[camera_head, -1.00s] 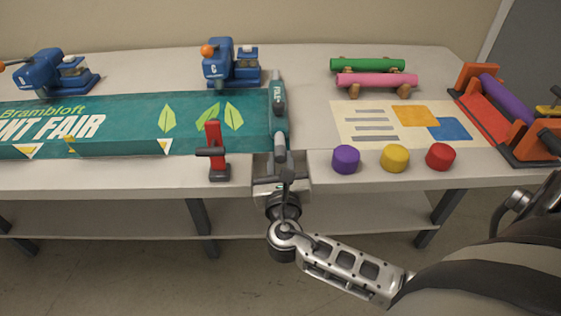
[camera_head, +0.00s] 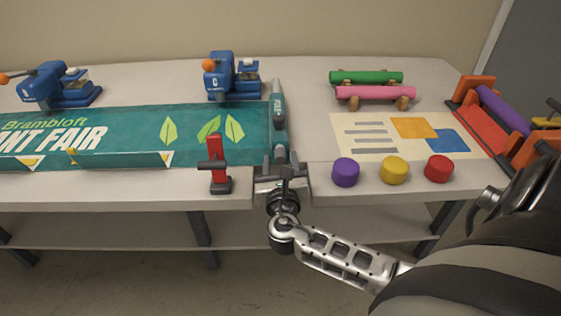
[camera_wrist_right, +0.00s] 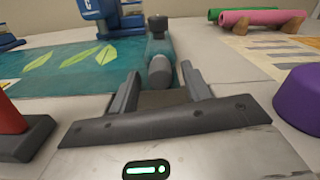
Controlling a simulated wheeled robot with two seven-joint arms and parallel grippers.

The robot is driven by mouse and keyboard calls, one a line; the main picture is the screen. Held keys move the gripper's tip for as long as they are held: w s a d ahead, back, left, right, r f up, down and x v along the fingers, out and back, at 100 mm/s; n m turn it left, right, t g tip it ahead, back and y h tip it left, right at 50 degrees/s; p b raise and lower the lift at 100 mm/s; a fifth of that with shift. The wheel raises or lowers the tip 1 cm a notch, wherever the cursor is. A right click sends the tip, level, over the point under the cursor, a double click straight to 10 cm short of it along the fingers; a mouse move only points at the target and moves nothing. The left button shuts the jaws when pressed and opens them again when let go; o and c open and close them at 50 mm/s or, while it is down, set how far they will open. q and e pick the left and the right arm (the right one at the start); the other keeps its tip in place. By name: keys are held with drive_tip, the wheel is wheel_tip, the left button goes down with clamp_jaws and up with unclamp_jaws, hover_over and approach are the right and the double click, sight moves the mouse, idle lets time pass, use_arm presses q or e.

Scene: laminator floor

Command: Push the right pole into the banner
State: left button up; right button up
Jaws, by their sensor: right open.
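The teal banner (camera_head: 120,125) with leaf prints lies flat on the table at the left. My right gripper (camera_head: 280,168) is open at the table's front edge, in line with the pole. In the right wrist view its fingers (camera_wrist_right: 164,84) stand either side of the near pole end. I cannot tell whether they touch it. My left gripper is not in view.
A red clamp (camera_head: 217,163) stands just left of my right gripper. Blue presses (camera_head: 222,76) stand behind the banner. Purple (camera_head: 345,172), yellow (camera_head: 393,170) and red (camera_head: 438,168) pots sit to the right, before a printed sheet (camera_head: 365,126).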

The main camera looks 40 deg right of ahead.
drive_tip(key=b+v, duration=0.1)
drive_tip(key=v, duration=1.4)
drive_tip(key=shift+s+a, duration=0.25)
drive_tip(key=s+d+f+m+g+y, duration=0.2)
drive_tip(key=s+f+m+g+y, duration=0.35)
drive_tip(key=m, duration=1.15)
drive_tip(key=s+a+m+g+y, duration=0.5)
drive_tip(key=a+m+g, duration=0.1)
drive_tip(key=m, duration=0.5)
drive_tip(key=w+a+f+t+y, duration=0.3)
drive_tip(key=w+a+f+t, duration=0.2)
drive_tip(key=a+f+t, duration=0.1)
drive_tip(key=shift+w+a+f+t, duration=0.25)
drive_tip(key=shift+w+a+t, duration=0.2)
drive_tip(key=shift+t, duration=0.2)
